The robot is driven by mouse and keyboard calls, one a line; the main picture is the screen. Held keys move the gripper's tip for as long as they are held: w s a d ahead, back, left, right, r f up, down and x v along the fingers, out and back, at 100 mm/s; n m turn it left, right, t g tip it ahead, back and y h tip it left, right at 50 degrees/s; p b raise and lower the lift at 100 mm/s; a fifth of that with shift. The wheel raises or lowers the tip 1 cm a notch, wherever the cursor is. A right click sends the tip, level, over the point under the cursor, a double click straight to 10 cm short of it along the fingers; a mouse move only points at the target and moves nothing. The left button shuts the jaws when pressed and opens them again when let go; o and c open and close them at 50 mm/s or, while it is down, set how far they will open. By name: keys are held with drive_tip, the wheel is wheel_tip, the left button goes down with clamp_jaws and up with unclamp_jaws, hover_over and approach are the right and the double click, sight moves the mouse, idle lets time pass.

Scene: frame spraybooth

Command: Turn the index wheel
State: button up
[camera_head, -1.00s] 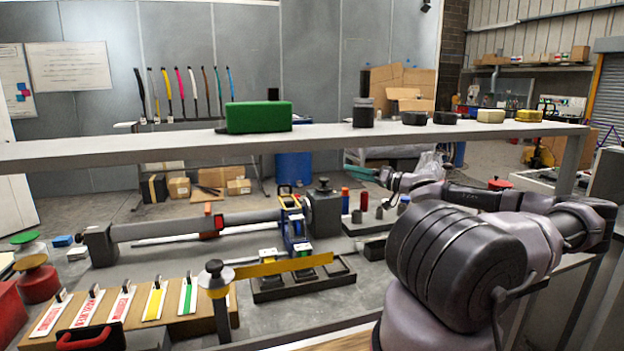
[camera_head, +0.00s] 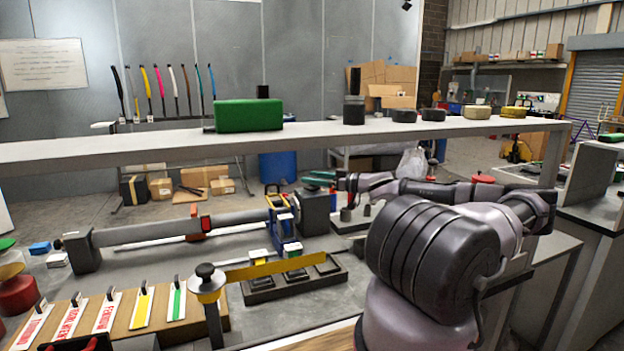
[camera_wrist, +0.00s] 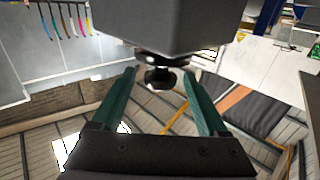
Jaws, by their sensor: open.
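A dark grey block (camera_head: 315,212) stands at the right end of the long grey bar in the head view. A black round knob (camera_wrist: 160,76) on this block, likely the index wheel, shows between my fingers in the wrist view. My gripper (camera_head: 319,179) is at the block's top in the head view and hides the knob there. In the wrist view my gripper (camera_wrist: 163,92) is open, with a green finger on each side of the knob and gaps beside it. The block (camera_wrist: 185,22) fills the top middle of that view.
A grey shelf (camera_head: 300,137) with a green block (camera_head: 248,115) and several small round items runs above my arm. A black-knobbed post (camera_head: 207,285) with a yellow bar (camera_head: 275,267) stands in front. A blue frame (camera_head: 281,222) stands just left of the block.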

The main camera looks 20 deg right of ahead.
drive_tip(key=shift+w+a, duration=0.25)
drive_tip(key=shift+a, duration=0.05)
clamp_jaws()
drive_tip(key=shift+g, duration=0.3)
drive_tip(key=n+g+y, duration=0.3)
drive_tip(key=g, duration=0.1)
drive_tip(key=shift+w+n, duration=0.1)
drive_tip(key=shift+n, duration=0.3)
drive_tip(key=n+g+y, duration=0.1)
drive_tip(key=g, duration=0.1)
drive_tip(key=n+g+y, duration=0.1)
drive_tip(key=n+g, duration=0.1)
drive_tip(key=g, duration=0.1)
drive_tip(key=shift+n+g, duration=0.3)
drive_tip(key=n+g, duration=0.2)
drive_tip(key=g, duration=0.2)
drive_tip(key=n+g, duration=0.3)
drive_tip(key=shift+g+h, duration=0.3)
drive_tip(key=shift+g, duration=0.1)
drive_tip(key=shift+n+g+h, duration=0.3)
drive_tip(key=shift+n+g, duration=0.2)
drive_tip(key=shift+g, duration=0.3)
idle(0.6)
